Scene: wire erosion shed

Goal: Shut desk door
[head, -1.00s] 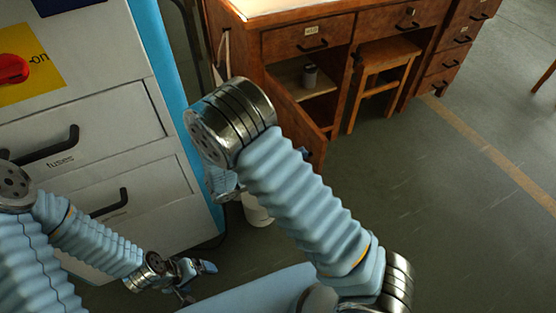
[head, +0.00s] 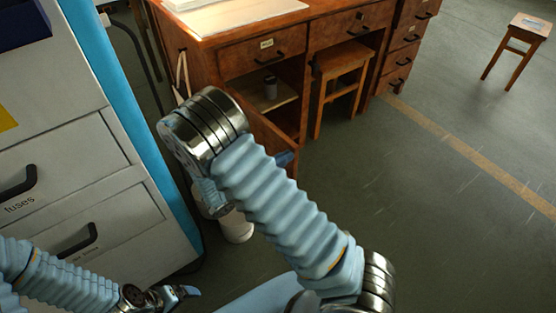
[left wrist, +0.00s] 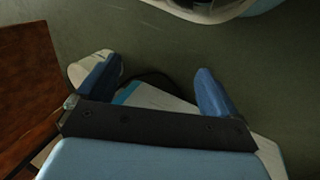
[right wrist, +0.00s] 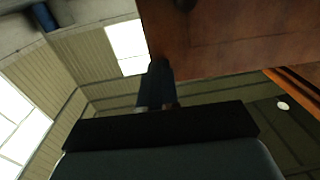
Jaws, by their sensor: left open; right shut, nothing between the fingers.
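The brown wooden desk (head: 215,62) stands at the upper middle of the head view. Its door (head: 264,128) hangs open below the left drawer, leaving the compartment with a grey can (head: 270,86) exposed. My right arm hides part of the door. A blue tip of my right gripper (head: 284,158) shows by the door's free edge. In the right wrist view its fingers (right wrist: 157,82) are shut and empty, close to a brown panel (right wrist: 230,35); contact is unclear. My left gripper (head: 178,294) is low by the grey cabinet, its fingers (left wrist: 155,85) open and empty.
A grey drawer cabinet (head: 75,150) with a blue side stands at left. A white cylindrical container (head: 236,226) is on the floor beside my right arm. One stool (head: 342,62) is in the desk's kneehole, another (head: 528,27) at far right.

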